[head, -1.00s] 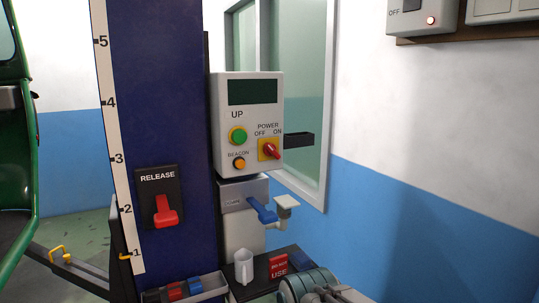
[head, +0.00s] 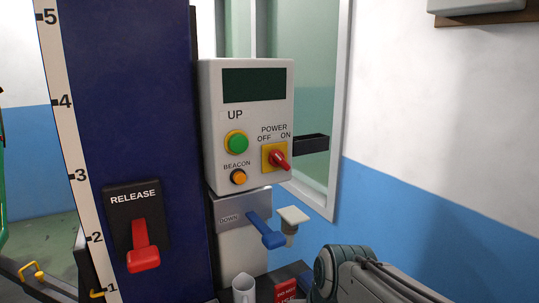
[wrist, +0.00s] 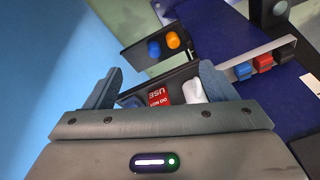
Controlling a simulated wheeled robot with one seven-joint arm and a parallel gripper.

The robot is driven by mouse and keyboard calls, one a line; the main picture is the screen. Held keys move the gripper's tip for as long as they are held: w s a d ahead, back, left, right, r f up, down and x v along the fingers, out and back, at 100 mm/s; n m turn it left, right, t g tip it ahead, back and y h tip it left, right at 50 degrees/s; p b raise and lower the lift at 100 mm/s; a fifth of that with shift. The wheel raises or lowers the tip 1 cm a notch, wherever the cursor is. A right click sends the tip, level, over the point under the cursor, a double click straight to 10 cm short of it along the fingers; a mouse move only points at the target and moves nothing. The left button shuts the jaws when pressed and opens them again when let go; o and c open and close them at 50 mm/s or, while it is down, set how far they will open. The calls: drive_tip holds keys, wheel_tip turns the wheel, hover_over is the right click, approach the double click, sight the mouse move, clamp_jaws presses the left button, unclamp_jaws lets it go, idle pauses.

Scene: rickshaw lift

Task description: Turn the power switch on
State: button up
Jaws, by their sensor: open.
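The power switch (head: 279,159) is a red knob on a yellow plate at the lower right of the white control box (head: 207,140). OFF is printed to its upper left and ON to its upper right. The knob slants toward the lower right; I cannot tell its exact setting. My gripper (wrist: 162,82) shows in the wrist view with its two fingers apart and nothing between them. It faces a low tray, and the switch is not recognisable in that view. In the head view only part of my arm shows, low and right of the box; the fingertips are hidden.
A green button (head: 237,143) and an orange beacon button (head: 238,177) share the box. A red release lever (head: 142,245) is left. A black holder (head: 311,144) is right.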

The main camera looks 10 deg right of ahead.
drive_tip(key=w+d+r+m+t+y, duration=0.2)
drive_tip(key=w+r+t+y, duration=0.25)
drive_tip(key=w+r, duration=0.65)
drive_tip(key=t+y, duration=0.4)
drive_tip(key=t, duration=0.1)
approach(279, 160)
drive_tip(key=d+p+x, duration=0.1)
drive_tip(key=p+x, duration=0.2)
drive_tip(key=x, duration=0.6)
drive_tip(key=shift+w+f, duration=0.15)
drive_tip(key=shift+w, duration=0.25)
drive_tip(key=shift+d+h, duration=0.15)
drive_tip(key=shift+h, duration=0.1)
drive_tip(key=c, duration=1)
